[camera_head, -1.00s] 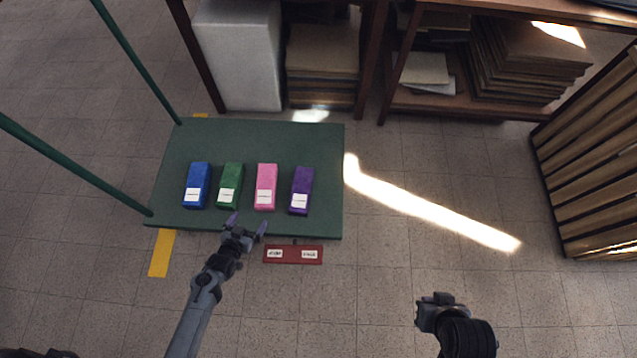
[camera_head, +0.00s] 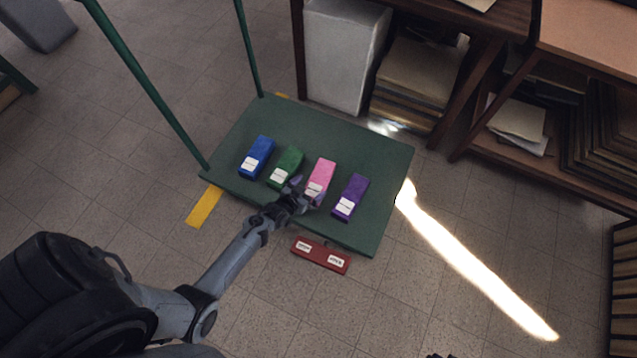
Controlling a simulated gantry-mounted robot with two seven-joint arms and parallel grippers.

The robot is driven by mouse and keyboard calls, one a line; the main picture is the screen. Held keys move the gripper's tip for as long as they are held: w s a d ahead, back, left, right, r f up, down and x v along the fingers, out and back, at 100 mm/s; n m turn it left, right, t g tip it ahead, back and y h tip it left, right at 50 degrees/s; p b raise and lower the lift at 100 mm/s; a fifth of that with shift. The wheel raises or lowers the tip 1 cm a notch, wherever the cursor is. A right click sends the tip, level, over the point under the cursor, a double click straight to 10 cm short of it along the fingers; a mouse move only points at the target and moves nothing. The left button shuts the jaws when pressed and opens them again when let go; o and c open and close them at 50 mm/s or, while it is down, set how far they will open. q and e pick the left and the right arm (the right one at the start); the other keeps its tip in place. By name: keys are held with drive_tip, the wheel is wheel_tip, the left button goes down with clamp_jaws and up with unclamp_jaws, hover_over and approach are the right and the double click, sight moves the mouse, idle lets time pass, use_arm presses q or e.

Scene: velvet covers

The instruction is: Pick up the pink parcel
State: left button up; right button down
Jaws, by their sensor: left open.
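The pink parcel (camera_head: 322,172) lies on the green platform (camera_head: 370,152) with a white label at its near end. It is between the green parcel (camera_head: 287,165) and the purple parcel (camera_head: 351,195). My left gripper (camera_head: 307,189) is open and empty, at the near end of the pink parcel, with its fingers pointing toward it. One finger is near the green parcel's label, the other overlaps the pink parcel's near right corner. I cannot tell whether they touch. My right gripper is not in view.
The blue parcel (camera_head: 257,156) lies left of the green one. A red plate with white labels (camera_head: 320,254) is at the platform's near edge. Green posts (camera_head: 150,90) rise at the platform's left. Shelves with paper stacks (camera_head: 415,75) stand behind. The platform's right part is clear.

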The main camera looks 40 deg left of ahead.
sight(319, 180)
use_arm(q)
drive_tip(key=b+x, duration=0.3)
drive_tip(key=x, duration=0.1)
drive_tip(key=shift+s+d+f, duration=0.1)
drive_tip(key=shift+f, duration=0.1)
drive_tip(key=shift+w+f+b, duration=0.1)
drive_tip(key=shift+w+b, duration=0.35)
drive_tip(key=shift+b, duration=0.05)
drive_tip(key=shift+s, duration=0.1)
drive_tip(key=shift+c, duration=0.8)
drive_tip(key=c, duration=1)
